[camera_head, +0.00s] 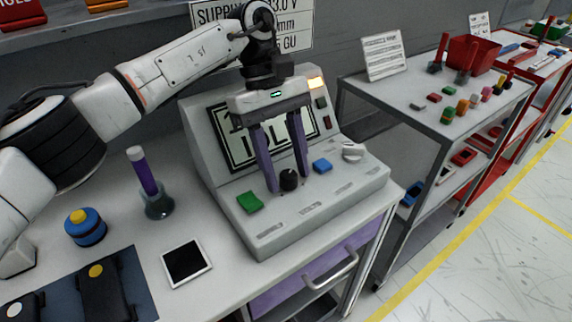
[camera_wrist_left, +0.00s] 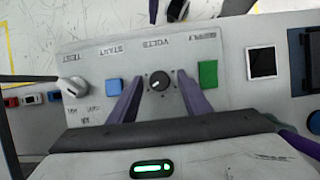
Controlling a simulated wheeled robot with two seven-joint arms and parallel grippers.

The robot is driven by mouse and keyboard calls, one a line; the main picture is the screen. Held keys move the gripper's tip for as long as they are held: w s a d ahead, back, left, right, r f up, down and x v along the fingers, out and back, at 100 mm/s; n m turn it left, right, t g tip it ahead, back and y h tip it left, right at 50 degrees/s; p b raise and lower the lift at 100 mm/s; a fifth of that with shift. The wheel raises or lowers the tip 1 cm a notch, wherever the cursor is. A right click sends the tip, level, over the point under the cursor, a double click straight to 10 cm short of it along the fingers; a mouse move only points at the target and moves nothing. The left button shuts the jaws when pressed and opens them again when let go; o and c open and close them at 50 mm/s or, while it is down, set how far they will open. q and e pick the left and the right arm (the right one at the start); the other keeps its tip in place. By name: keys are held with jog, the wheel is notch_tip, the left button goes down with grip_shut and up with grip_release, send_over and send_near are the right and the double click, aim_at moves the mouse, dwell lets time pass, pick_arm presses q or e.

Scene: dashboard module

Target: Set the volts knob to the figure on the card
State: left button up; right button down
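The volts knob (camera_head: 289,180) is small, round and black, on the sloped front of a grey console (camera_head: 330,207). In the left wrist view the knob (camera_wrist_left: 159,82) has a pale mark, and the label VOLTS reads upside down above it. My left gripper (camera_head: 288,181) points down with its purple fingers open, one on each side of the knob. In the left wrist view a gap shows between each finger and the knob. A wall card (camera_head: 292,24) behind my arm shows "SUPPLY" and "3.0 V", partly hidden.
The console has a green switch (camera_head: 249,203), a blue button (camera_head: 322,166), a white knob (camera_head: 353,151) and a screen partly hidden by my gripper.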

pick_arm(q)
jog(key=p+v, duration=0.1)
jog(key=v, duration=0.9)
jog(key=shift+r+p, duration=0.15)
jog(key=shift+p, duration=0.15)
